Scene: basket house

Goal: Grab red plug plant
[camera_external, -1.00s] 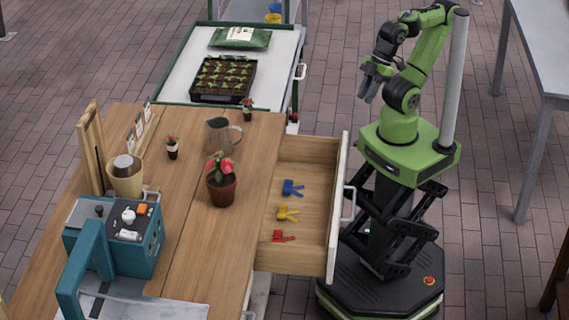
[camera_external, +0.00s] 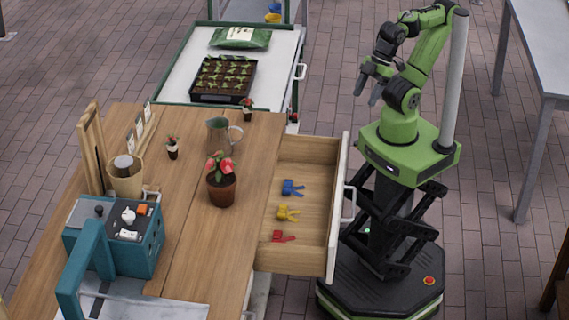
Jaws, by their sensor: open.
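A small plug plant (camera_external: 172,148) with a reddish top stands upright on the wooden table. A similar small plant (camera_external: 247,109) with red on it is near the table's far right edge. A third one (camera_external: 293,122) shows just beyond the table's corner, partly hidden. A larger red-flowered plant in a brown pot (camera_external: 221,187) stands mid-table. My gripper (camera_external: 367,92) is open and empty, fingers pointing down, in the air to the right of the table and well apart from all the plants.
An open drawer (camera_external: 310,165) with blue, yellow and red clips juts out between the table and my base. A metal pitcher (camera_external: 220,140) stands near the plants. A black seedling tray (camera_external: 223,98) and a green bag (camera_external: 240,38) lie on the white cart behind.

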